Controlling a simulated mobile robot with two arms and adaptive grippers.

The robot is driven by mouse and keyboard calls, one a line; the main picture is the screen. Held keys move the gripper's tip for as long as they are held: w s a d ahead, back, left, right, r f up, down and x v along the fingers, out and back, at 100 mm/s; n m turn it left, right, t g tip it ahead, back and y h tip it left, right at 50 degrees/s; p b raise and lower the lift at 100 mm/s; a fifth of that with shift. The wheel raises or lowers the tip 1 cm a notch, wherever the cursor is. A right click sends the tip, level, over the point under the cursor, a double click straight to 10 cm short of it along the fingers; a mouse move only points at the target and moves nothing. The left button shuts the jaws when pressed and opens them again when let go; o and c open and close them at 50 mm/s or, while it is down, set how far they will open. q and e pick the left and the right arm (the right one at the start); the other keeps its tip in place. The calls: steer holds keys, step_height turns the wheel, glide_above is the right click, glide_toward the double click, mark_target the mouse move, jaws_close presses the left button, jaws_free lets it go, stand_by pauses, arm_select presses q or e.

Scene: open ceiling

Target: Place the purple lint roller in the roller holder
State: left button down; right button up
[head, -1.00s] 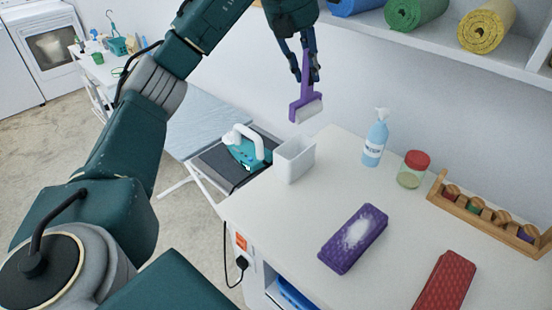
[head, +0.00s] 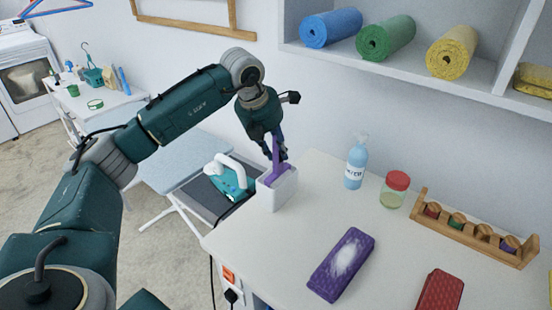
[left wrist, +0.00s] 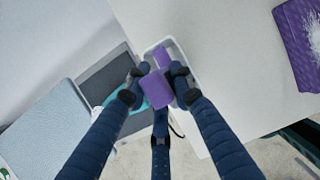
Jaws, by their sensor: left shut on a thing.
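The purple lint roller (head: 276,160) is in my left gripper (head: 275,152), which is shut on its handle. The roller's lower part is at the mouth of the white roller holder (head: 281,196), a small open box at the left corner of the white counter. The holder's front wall hides the roller's lower end, so I cannot tell how deep it sits. In the left wrist view the purple handle (left wrist: 157,89) is between my fingers, with the holder (left wrist: 178,53) behind it. My right gripper is not in view.
A teal iron (head: 229,182) stands just left of the holder. On the counter (head: 262,244) are a spray bottle (head: 355,165), a red-lidded jar (head: 394,190), a purple block (head: 341,264), a red block (head: 440,292) and a wooden rack (head: 474,232). A shelf with rolled mats hangs above.

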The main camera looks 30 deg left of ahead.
mark_target(276, 159)
arm_select(q)
step_height(276, 159, down, 4)
steer(key=shift+a+r+p, duration=0.1)
steer(key=shift+p, duration=0.25)
steer(key=shift+f, duration=0.2)
steer(key=c, duration=1.5)
jaws_free()
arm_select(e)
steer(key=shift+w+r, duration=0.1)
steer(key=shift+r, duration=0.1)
arm_select(q)
steer(key=shift+r, duration=0.1)
steer(key=shift+r, duration=0.25)
steer(key=b+v, duration=0.3)
steer(key=v, duration=0.8)
steer(key=shift+s+r, duration=0.15)
steer(key=shift+r, duration=0.25)
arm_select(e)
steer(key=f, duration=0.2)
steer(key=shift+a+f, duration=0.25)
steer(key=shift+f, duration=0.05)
